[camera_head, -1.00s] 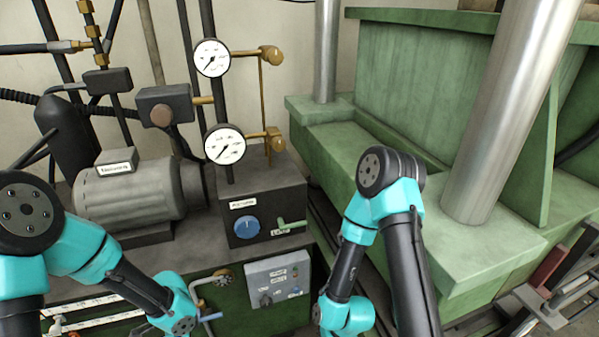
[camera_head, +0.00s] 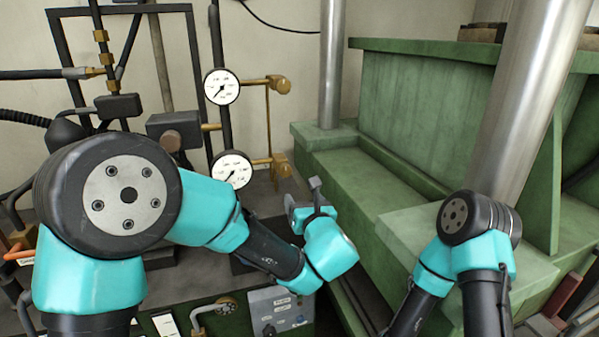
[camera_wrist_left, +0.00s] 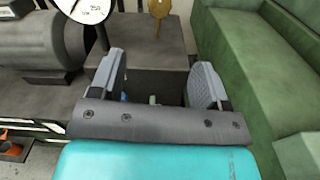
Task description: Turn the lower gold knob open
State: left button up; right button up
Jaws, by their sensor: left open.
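The lower gold knob (camera_head: 280,167) sits to the right of the lower gauge (camera_head: 232,169), at the foot of a thin gold rod. A gold knob also shows at the top of the left wrist view (camera_wrist_left: 160,8), beyond the fingers. My left gripper (camera_head: 304,195) is open and empty, a little below and right of the lower knob in the head view and apart from it. In the left wrist view its two fingers (camera_wrist_left: 157,78) stand wide apart above the dark box. The right arm shows, but its gripper is out of the frame.
An upper gold knob (camera_head: 281,84) sits beside the upper gauge (camera_head: 222,87). A grey control panel (camera_head: 282,309) is low in front. The green machine (camera_head: 425,120) and a metal column (camera_head: 525,110) fill the right side. The dark box (camera_wrist_left: 150,60) lies under my left gripper.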

aim_at(286, 172)
dwell(0.3)
pick_arm(q)
jog(key=x, duration=1.7)
jog(key=shift+w, duration=0.2)
jog(key=c, duration=0.9)
